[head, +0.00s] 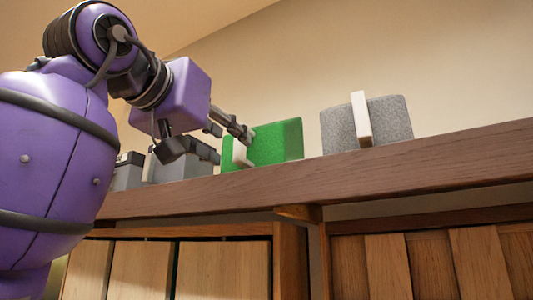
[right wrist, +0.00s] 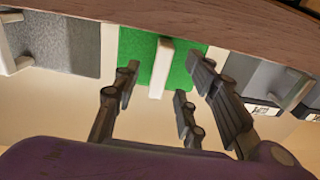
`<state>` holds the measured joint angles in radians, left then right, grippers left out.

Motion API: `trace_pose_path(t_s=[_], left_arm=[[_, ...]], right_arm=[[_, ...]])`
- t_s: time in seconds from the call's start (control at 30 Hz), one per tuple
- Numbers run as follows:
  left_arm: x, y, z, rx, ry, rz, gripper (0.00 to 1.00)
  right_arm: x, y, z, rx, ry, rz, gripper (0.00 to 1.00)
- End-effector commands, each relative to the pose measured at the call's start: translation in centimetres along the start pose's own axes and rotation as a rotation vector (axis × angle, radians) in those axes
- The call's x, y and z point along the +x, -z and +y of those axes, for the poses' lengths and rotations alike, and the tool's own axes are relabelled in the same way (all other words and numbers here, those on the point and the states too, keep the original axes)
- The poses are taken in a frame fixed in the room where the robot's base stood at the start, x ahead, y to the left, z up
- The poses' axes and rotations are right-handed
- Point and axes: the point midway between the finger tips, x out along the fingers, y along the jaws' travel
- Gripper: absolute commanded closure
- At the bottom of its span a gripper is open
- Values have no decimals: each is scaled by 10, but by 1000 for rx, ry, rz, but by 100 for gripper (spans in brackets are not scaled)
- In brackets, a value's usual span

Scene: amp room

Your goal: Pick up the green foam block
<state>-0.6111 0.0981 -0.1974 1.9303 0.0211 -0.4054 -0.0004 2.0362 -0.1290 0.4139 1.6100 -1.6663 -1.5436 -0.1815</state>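The green foam block (head: 278,143) stands upright on a wooden shelf (head: 400,172), with a white handle (head: 240,154) on its front face. In the right wrist view the green block (right wrist: 138,45) and its white handle (right wrist: 161,68) are in the middle, near the shelf edge. My right gripper (head: 228,143) is at the front of the green block, fingers apart. In the right wrist view my right gripper (right wrist: 165,78) has fingers on either side of the handle with gaps; I cannot tell how deep they reach. My left gripper is not in view.
A grey block (head: 395,120) with a white handle stands to the right on the shelf. Grey items (head: 183,166) stand to the left, partly behind my arm. A wall is behind. Wooden cabinets (head: 222,270) are below the shelf.

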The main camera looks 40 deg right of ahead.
Motion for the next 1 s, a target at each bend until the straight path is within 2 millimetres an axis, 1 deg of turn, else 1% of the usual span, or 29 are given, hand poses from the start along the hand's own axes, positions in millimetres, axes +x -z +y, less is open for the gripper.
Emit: trace_pose_path(t_s=[0.17,0.3,0.4,0.6,0.63,0.9,0.93,1.0], left_arm=[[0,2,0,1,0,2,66],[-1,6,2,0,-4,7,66],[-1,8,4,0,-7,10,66],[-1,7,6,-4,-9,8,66],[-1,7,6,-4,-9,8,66],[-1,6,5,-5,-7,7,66],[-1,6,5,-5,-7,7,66],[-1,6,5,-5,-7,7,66]], right_arm=[[17,4,0,2,0,1,61],[39,6,-2,4,-1,2,61],[50,5,-2,4,1,3,61],[52,4,-4,1,1,3,61],[52,4,-4,1,1,3,62],[51,4,-4,1,1,3,98],[51,4,-4,1,1,3,100],[51,4,-4,1,1,3,100]])
